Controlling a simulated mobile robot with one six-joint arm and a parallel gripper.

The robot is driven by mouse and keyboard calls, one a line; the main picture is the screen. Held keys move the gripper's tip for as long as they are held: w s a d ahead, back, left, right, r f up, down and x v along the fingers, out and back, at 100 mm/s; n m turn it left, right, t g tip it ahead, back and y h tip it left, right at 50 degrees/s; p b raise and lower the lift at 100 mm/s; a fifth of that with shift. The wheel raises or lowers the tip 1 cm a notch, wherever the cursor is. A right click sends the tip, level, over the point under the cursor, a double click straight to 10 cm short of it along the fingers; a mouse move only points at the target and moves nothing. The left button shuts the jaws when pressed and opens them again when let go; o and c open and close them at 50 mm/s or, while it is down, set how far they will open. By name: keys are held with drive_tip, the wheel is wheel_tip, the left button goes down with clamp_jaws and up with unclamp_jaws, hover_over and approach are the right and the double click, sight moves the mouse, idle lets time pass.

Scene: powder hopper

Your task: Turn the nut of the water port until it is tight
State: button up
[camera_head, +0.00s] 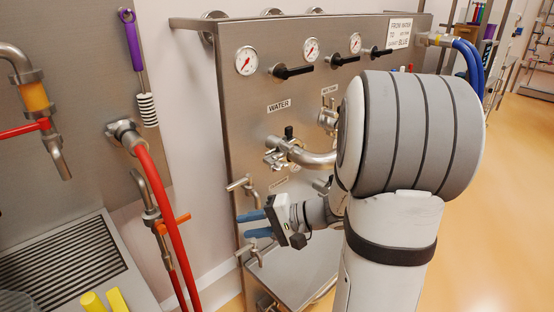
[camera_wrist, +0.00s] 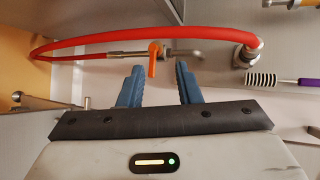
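The steel panel (camera_head: 232,110) carries a WATER label (camera_head: 279,106). Below the label is a metal fitting with a nut (camera_head: 278,158), joined to a curved steel pipe (camera_head: 312,158). I cannot tell from here how tight the nut is. My gripper (camera_head: 243,226) has two blue fingers spread apart with nothing between them. It is lower than the fitting and points left, away from it, in front of the panel's lower left side. In the wrist view my gripper (camera_wrist: 160,68) also shows open and empty. The water port nut is not clearly seen there.
T-shaped metal handles (camera_head: 240,184) stick out at the panel's left edge, close to my fingers. A red hose (camera_head: 167,210) and an orange-handled valve (camera_wrist: 155,57) lie beyond the fingertips. A grated sink (camera_head: 60,262) is at left. Open floor (camera_head: 508,190) is at right.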

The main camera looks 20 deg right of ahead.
drive_tip(key=w+d+r+m+t+h+p, duration=0.1)
drive_tip(key=w+d+m+t, duration=0.15)
drive_tip(key=d, duration=0.25)
drive_tip(key=w+d+r+m+t+h+p, duration=0.1)
drive_tip(key=w+d+r+t, duration=0.1)
drive_tip(key=d+t, duration=0.15)
drive_tip(key=m+t+h+p, duration=0.1)
drive_tip(key=m+t+h, duration=0.2)
drive_tip(key=t+h, duration=0.1)
approach(284, 168)
drive_tip(key=w, duration=0.2)
drive_tip(key=x, duration=0.6)
drive_tip(key=shift+w+a+f+p, duration=0.15)
drive_tip(key=shift+a+p, duration=0.15)
drive_tip(key=shift+a, duration=0.1)
drive_tip(key=shift+b+x, duration=0.6)
drive_tip(key=shift+x, duration=0.4)
drive_tip(key=shift+r, duration=0.25)
